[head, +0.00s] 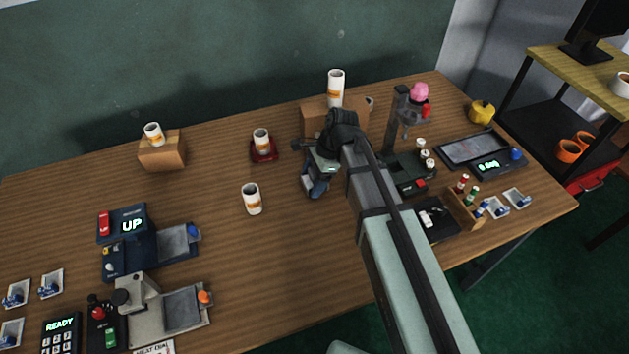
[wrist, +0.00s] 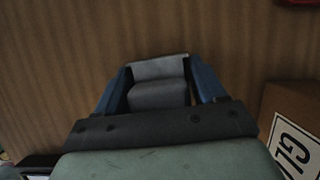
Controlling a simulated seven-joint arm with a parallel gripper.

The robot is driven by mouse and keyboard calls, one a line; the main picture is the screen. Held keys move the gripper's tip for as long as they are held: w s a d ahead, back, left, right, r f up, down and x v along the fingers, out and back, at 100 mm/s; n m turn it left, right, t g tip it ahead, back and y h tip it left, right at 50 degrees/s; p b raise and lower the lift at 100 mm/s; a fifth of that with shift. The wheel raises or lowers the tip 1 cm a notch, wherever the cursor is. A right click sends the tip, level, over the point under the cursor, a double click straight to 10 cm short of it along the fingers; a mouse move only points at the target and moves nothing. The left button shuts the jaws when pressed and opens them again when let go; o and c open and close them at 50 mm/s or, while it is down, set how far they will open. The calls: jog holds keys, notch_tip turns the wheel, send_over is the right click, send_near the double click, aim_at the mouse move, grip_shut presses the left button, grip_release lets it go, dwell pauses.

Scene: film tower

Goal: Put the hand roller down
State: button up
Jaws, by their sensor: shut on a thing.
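My gripper (head: 318,185) points down over the middle of the wooden table, with my arm reaching in from the lower right. In the wrist view its two blue fingers (wrist: 158,82) are shut on a grey, block-like thing, which I take to be the hand roller (wrist: 158,97). Only a pale bit of the roller (head: 308,183) shows beside the fingers in the head view. The roller is at or just above the wood; I cannot tell if it touches. Its underside is hidden.
A white cylinder with an orange band (head: 252,199) stands left of my gripper, and another stands on a red base (head: 264,155). A cardboard box (head: 316,121) is behind, a grey stand (head: 391,125) to the right. Bare wood (head: 285,245) lies in front.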

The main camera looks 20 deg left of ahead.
aim_at(312, 172)
jog(key=shift+r, duration=5.35)
notch_tip(312, 172, up, 17)
jog(key=w+d+m+t+y, duration=0.15)
jog(key=w+d+m, duration=0.35)
jog(key=w+d, duration=0.75)
jog(key=w+d+m+t, duration=0.3)
jog(key=w+d, duration=0.5)
jog(key=w, duration=1)
jog(key=shift+m+g, duration=0.5)
jog(key=shift+g, duration=0.15)
jog(key=shift+w+a+f, duration=0.1)
jog(key=shift+f, duration=6.8)
jog(key=shift+w+a+f, duration=0.1)
jog(key=shift+f, duration=6.75)
jog(key=shift+f, duration=0.15)
jog(key=o, duration=1.2)
